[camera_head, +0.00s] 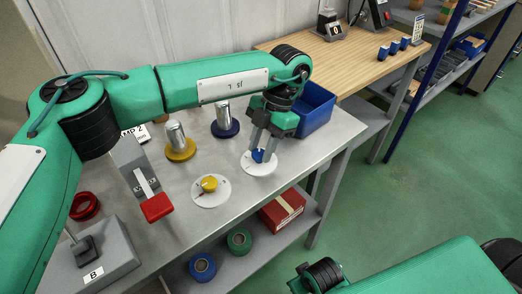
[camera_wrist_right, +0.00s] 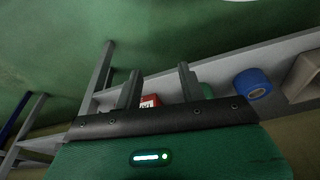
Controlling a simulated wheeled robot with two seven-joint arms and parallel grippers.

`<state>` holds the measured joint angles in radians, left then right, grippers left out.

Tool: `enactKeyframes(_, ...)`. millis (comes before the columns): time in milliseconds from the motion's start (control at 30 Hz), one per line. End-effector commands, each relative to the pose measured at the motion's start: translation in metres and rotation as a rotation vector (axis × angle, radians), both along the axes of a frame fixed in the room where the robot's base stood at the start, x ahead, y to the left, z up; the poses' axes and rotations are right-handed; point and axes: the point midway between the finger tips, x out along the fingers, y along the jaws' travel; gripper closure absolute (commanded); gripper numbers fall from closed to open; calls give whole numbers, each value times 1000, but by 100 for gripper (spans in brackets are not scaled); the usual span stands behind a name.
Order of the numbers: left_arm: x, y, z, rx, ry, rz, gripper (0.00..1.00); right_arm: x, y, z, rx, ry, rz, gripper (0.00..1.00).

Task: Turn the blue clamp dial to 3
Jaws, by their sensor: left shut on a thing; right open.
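The blue clamp dial (camera_head: 257,156) sits on a round white plate (camera_head: 262,168) on the grey bench, right of the yellow dial. My left gripper (camera_head: 262,148) points down over it, shut on the blue dial, and its fingers cover part of it. The dial's marks are too small to read. My right gripper (camera_wrist_right: 160,72) is open and empty in the right wrist view, with its fingers apart, away from the dial.
A yellow dial (camera_head: 209,184) is on another white plate. Metal cylinders stand on a yellow base (camera_head: 180,150) and a blue base (camera_head: 225,128). A blue bin (camera_head: 314,110) is close behind my left gripper. A red-tipped lever (camera_head: 157,207) stands left. A red box (camera_head: 282,209) is on the lower shelf.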

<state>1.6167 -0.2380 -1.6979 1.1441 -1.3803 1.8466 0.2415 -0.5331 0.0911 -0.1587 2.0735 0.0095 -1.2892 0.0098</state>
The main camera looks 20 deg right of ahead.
Motion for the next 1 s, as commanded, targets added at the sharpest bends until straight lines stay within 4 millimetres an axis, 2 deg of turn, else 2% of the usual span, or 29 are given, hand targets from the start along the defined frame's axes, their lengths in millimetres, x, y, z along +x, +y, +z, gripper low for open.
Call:
enactKeyframes(600, -5, -1, -1, 1, -4, -571, 91, -6, -3, 75, 13, -89, -2, 59)
enactKeyframes(1000, -7, 0, -1, -1, -1, -807, 91, -12, -4, 100, 19, -122, -1, 59)
